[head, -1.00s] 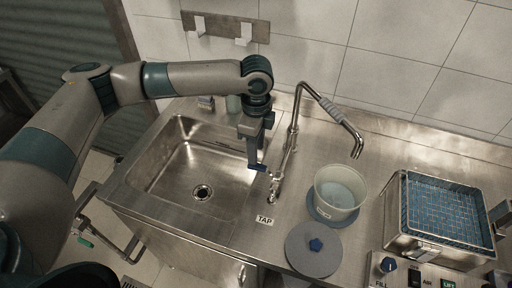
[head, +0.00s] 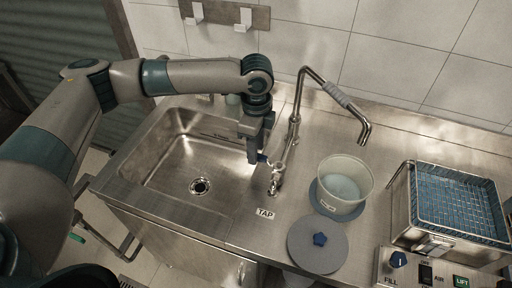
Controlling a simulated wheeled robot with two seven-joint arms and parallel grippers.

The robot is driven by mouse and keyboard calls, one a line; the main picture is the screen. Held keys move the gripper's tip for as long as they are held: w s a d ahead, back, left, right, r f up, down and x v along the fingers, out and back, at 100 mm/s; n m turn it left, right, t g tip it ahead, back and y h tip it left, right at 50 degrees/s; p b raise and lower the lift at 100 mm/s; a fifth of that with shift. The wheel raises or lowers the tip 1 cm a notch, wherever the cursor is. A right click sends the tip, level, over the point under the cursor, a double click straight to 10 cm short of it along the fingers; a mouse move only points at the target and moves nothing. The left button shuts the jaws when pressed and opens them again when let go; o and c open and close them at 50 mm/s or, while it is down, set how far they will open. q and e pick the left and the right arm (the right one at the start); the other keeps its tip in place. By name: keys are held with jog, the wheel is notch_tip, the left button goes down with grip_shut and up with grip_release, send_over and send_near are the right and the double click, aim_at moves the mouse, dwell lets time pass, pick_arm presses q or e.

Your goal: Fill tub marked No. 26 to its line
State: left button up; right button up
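A translucent pale tub (head: 326,190) stands upright on a blue round pad, with pale liquid-like contents inside. The curved tap spout (head: 364,135) ends above the tub's far right side; I see no clear stream. The tap's base valve (head: 276,180), with a small blue-tipped lever (head: 262,158), stands behind the TAP label (head: 265,213). My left gripper (head: 253,158) points down at the lever, touching or very near it. Its finger gap is hidden. My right gripper is out of view.
A sink (head: 160,165) lies left of the tap. A grey round lid (head: 312,252) with a blue knob lies in front of the tub. A steel tank (head: 402,215) with a blue mesh basket and a control panel (head: 395,277) are at right.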

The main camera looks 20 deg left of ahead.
pick_arm(q)
grip_shut()
jog(key=shift+s+r+n+p, duration=0.15)
jog(key=shift+s+n+p, duration=0.3)
jog(key=shift+p, duration=0.55)
jog(key=n+p, duration=0.1)
jog(key=s+n+p, duration=0.1)
jog(key=p, duration=0.1)
jog(key=shift+s+d+f+n, duration=0.15)
jog(key=shift+f+n, duration=0.05)
jog(key=shift+n, duration=0.15)
